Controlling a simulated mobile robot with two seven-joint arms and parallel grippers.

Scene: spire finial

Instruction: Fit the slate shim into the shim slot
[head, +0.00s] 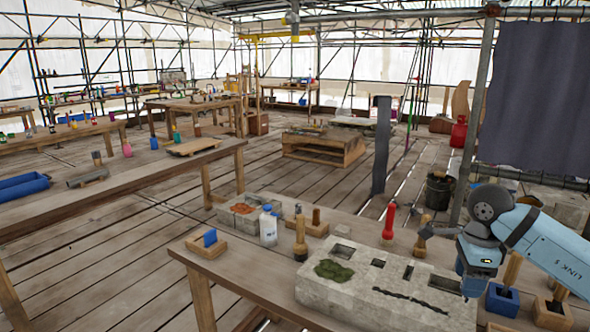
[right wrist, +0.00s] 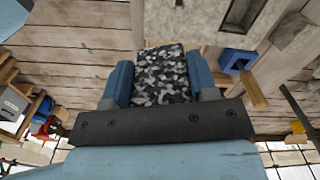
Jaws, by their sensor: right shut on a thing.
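My right gripper (head: 472,284) is above the right end of the pale stone block (head: 350,293) in the head view; its fingertips are hard to make out there. In the right wrist view its blue fingers (right wrist: 160,85) are shut on a speckled black-and-grey flat piece (right wrist: 160,72), which appears to be the slate shim. The block's top has several rectangular openings, including a narrow dark slot (head: 408,272) and a wider pocket (head: 445,284). The held piece is apart from the block (right wrist: 207,20) in the wrist view. My left gripper is out of view.
A blue holder (head: 502,300) and a wooden holder (head: 552,313) stand right of the block. A dark curtain (head: 535,95) hangs at right.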

